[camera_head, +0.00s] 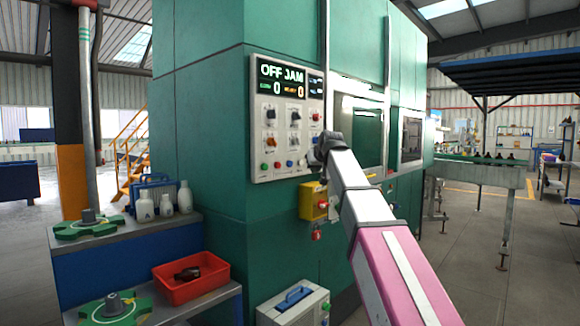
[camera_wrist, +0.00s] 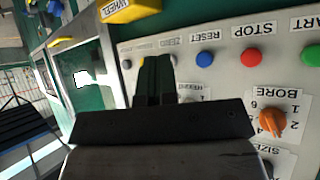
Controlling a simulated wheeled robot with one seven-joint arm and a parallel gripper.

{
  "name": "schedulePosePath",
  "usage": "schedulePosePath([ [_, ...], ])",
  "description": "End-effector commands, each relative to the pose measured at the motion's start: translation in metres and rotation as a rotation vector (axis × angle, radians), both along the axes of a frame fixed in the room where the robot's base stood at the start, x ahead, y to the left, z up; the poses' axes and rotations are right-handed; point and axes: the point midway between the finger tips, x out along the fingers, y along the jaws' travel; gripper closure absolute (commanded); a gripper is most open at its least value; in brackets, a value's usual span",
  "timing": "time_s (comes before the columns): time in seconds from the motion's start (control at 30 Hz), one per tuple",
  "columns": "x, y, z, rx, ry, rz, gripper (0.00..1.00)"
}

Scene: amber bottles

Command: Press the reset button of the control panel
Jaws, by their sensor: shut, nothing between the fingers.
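The control panel (camera_head: 259,130) is a pale plate on the green machine, with an "OFF JAM" display on top. The blue reset button (camera_wrist: 205,57) shows upside down in the wrist view beside its RESET label, and in the head view (camera_head: 290,163) in the panel's bottom row. My gripper (camera_wrist: 157,62) is shut and empty. Its fingertips are beside the blue button, to its left in the wrist view, over the ZERO button area, which they partly hide. In the head view my gripper (camera_head: 317,156) is at the panel's lower right edge. Contact with the panel cannot be told.
Red stop (camera_wrist: 250,57) and green start (camera_wrist: 312,55) buttons sit past the blue one. An orange BORE knob (camera_wrist: 272,122) juts out nearby. A yellow box (camera_head: 312,201) is mounted below the panel. A red bin (camera_head: 190,290) stands on the lower left shelf.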

Motion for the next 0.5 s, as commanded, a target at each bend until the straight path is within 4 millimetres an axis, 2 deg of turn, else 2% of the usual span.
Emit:
schedulePosePath([
  [0.27,0.001,0.001,0.000,0.000,0.001,0.000,1.00],
  [0.5,0.011,0.012,0.000,0.000,0.001,0.001,1.00],
])
